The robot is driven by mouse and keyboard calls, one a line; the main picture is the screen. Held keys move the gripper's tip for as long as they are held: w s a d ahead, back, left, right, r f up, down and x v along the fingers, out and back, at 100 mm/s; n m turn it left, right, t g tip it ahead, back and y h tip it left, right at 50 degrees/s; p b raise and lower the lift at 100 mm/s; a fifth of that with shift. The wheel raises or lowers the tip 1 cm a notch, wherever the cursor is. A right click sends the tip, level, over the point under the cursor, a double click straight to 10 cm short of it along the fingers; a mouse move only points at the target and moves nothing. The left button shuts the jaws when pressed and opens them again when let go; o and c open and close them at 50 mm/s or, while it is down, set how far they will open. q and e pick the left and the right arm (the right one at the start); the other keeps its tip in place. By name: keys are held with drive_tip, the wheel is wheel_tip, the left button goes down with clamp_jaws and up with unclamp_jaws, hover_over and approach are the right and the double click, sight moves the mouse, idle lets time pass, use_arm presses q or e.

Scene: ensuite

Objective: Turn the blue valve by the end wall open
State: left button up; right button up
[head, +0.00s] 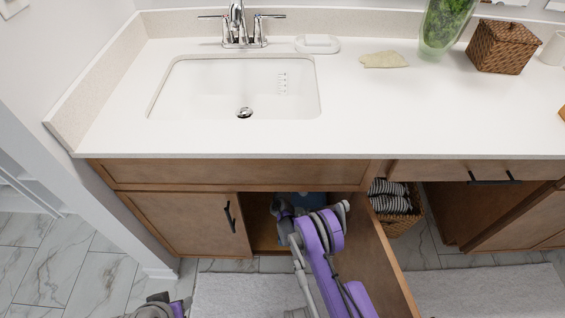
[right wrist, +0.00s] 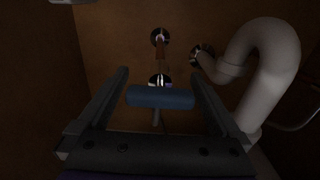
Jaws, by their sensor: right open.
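The blue valve handle (right wrist: 160,98) is a short horizontal bar inside the sink cabinet, in the right wrist view. A stem shows below it and a shiny metal fitting above it. My right gripper (right wrist: 158,74) is open, with one finger on each side of the blue handle. A gap shows at both ends of the handle, so the fingers look apart from it. In the head view my right arm reaches into the open cabinet, and the valve cannot be made out there. My left gripper is not clearly in view; only a grey and purple arm part shows at the bottom left.
A thick pale drain pipe (right wrist: 268,65) curves close by on the right of the valve. The open cabinet door (head: 385,260) stands beside my right arm. The counter (head: 400,110) overhangs the cabinet. A basket of striped towels (head: 395,222) stands right of the door.

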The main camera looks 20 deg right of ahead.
drive_tip(key=c, duration=1.2)
drive_tip(key=shift+c, duration=0.2)
drive_tip(key=shift+n, duration=0.3)
drive_tip(key=n+b, duration=0.1)
drive_tip(key=n, duration=0.2)
drive_tip(key=shift+f+n, duration=0.1)
drive_tip(key=shift+n, duration=0.2)
drive_tip(key=n+b, duration=0.1)
drive_tip(key=n, duration=0.3)
drive_tip(key=shift+a+n, duration=0.1)
drive_tip(key=shift+n, duration=0.2)
drive_tip(key=n+b, duration=0.2)
drive_tip(key=n, duration=0.3)
drive_tip(key=shift+f+b, duration=0.1)
drive_tip(key=shift+b, duration=0.2)
drive_tip(key=shift+n+b, duration=0.75)
drive_tip(key=shift+n, duration=1.25)
